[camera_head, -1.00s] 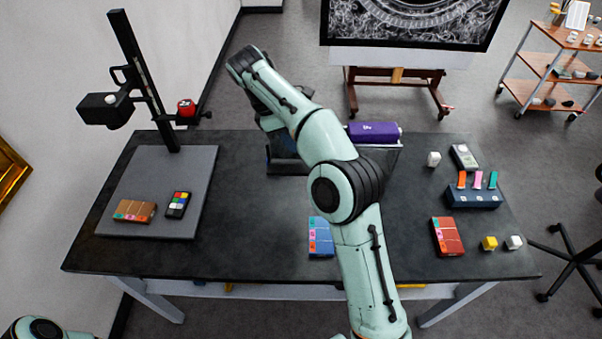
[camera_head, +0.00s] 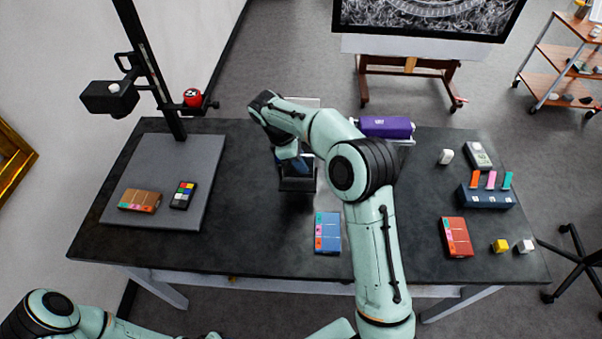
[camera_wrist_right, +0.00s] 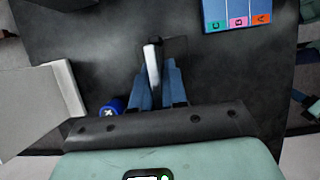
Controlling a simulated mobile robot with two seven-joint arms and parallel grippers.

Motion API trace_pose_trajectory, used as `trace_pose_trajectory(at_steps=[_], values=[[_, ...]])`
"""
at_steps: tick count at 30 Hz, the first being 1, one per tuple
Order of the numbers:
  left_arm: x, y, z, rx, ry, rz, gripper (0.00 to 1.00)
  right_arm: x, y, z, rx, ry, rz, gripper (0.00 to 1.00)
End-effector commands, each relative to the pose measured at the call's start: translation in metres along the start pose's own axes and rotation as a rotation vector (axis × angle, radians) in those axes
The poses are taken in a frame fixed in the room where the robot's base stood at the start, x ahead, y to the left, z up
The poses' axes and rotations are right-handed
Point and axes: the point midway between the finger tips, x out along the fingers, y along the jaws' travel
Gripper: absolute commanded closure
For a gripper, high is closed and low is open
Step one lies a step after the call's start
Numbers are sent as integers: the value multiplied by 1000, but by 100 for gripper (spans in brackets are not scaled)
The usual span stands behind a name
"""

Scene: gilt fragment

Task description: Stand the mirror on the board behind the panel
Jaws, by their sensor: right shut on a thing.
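My right gripper (camera_head: 293,164) is over the back middle of the table, pointing down. In the right wrist view its blue fingers (camera_wrist_right: 157,88) are shut on a thin upright piece with a pale edge, which I take to be the mirror (camera_wrist_right: 152,62). My arm and fingers hide most of it in the head view. The grey board (camera_head: 150,212) lies on the table's left side, under a black column. A brown panel (camera_head: 140,201) with coloured labels lies near its front, left of a colour chart (camera_head: 183,195). My left gripper is out of view; only its arm shows at bottom left.
A black camera (camera_head: 108,97) and a red device (camera_head: 193,98) hang on the column over the board. A blue box (camera_head: 328,232) lies in front of my right gripper. A purple roll (camera_head: 386,127) is to the right. The board's rear is bare.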

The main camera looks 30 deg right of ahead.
Motion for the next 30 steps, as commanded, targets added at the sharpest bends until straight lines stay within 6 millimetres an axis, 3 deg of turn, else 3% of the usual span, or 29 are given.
trace_pose_trajectory(at_steps=[8, 15, 25, 27, 28, 30], values=[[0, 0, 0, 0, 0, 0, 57, 19, 0, -8, 1, 0, 0, 100], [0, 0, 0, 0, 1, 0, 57, 48, 0, -20, 1, 0, 1, 100], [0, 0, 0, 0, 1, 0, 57, 51, 0, -21, 2, 1, 2, 100], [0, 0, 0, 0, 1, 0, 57, 52, 0, -22, 1, 1, 1, 71], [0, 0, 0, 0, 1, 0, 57, 51, 0, -22, 1, 1, 1, 62], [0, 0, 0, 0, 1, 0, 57, 51, 0, -22, 2, 1, 1, 62]])
